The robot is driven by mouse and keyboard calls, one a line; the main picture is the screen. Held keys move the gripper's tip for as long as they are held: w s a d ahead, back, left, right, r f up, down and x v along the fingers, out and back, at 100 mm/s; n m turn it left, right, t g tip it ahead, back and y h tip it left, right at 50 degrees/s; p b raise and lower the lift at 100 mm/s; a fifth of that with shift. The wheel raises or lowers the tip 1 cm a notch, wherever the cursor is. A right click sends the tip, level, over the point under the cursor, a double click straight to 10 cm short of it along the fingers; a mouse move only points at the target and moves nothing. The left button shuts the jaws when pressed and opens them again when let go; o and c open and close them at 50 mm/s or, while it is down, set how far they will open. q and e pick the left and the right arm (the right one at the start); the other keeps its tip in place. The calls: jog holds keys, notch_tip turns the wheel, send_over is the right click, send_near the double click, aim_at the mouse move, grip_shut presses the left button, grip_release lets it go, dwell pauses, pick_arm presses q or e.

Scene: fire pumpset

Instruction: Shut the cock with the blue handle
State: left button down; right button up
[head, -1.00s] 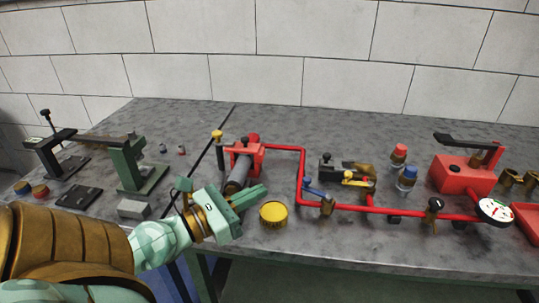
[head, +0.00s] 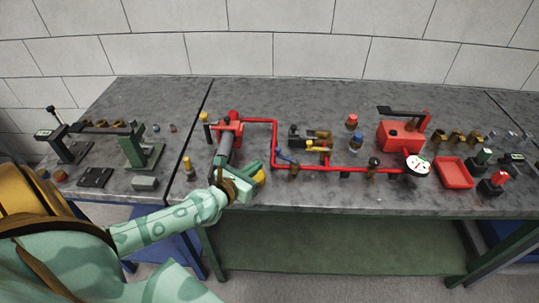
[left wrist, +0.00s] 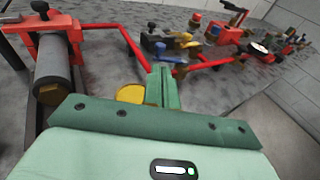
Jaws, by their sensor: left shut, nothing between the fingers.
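The cock with the blue handle (head: 286,157) sits on the red pipe (head: 335,170) at its near left bend. Its handle slants across the pipe line, down to the right. My left gripper (head: 256,167) is shut and empty, a little left of the handle, above a round yellow cap (head: 260,178) that it partly hides. In the left wrist view the shut fingers (left wrist: 162,70) point at the blue handle (left wrist: 172,58), which shows just past their tips. I cannot tell whether they touch. My right gripper is not in view.
A grey cylinder in a red vise (head: 226,140) stands left of my gripper. A yellow-handled cock (head: 316,149), a dark knob (head: 374,161) and a pressure gauge (head: 417,165) are further right. A red pump box (head: 400,135) stands behind. The bench front is mostly clear.

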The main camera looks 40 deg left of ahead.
aim_at(276, 151)
pick_arm(q)
jog(key=w, duration=0.2)
jog(key=w+f, duration=0.1)
jog(key=w, duration=0.1)
jog(key=w+b, duration=0.1)
jog(key=w, duration=0.2)
jog(key=shift+w+f, duration=0.1)
jog(key=shift+f, duration=0.15)
jog(key=shift+w, duration=0.35)
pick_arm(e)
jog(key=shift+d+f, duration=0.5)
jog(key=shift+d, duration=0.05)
pick_arm(q)
jog(key=shift+d, duration=0.1)
